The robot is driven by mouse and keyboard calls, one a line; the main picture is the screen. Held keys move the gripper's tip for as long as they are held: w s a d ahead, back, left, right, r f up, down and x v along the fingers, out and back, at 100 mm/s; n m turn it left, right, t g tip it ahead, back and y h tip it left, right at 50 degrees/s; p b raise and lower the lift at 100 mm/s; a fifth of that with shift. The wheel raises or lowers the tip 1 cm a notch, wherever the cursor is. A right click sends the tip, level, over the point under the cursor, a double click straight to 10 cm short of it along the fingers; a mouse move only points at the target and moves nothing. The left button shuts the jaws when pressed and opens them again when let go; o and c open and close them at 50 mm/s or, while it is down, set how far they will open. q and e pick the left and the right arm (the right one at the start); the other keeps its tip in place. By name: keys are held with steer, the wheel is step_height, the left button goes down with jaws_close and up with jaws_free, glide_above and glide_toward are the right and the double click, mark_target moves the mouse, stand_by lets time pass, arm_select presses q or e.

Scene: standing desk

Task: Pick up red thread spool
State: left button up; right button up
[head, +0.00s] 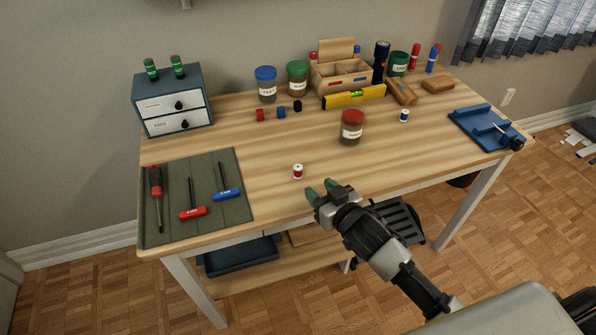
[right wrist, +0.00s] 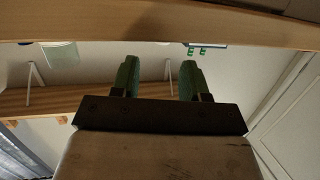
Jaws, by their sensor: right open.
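The red thread spool (head: 298,171), a small white spool with a red band, stands upright near the front edge of the wooden desk (head: 330,200). My right gripper (head: 320,188) is just right of the spool and nearer the front edge, apart from it. Its two green fingers are open with nothing between them, as the right wrist view also shows (right wrist: 158,78). The spool does not show in the right wrist view. My left gripper is out of view.
A red-lidded jar (head: 352,127) stands behind and right of the spool. A tool mat (head: 240,212) with drivers lies left. A blue-banded spool (head: 404,115) stands farther right. The desk around the red spool is clear. A wooden edge (right wrist: 160,30) crosses the right wrist view.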

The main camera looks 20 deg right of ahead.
mark_target(299, 171)
steer(key=x, duration=0.8)
steer(key=shift+w+a+r, duration=0.2)
steer(key=shift+a, duration=0.1)
steer(key=c, duration=0.8)
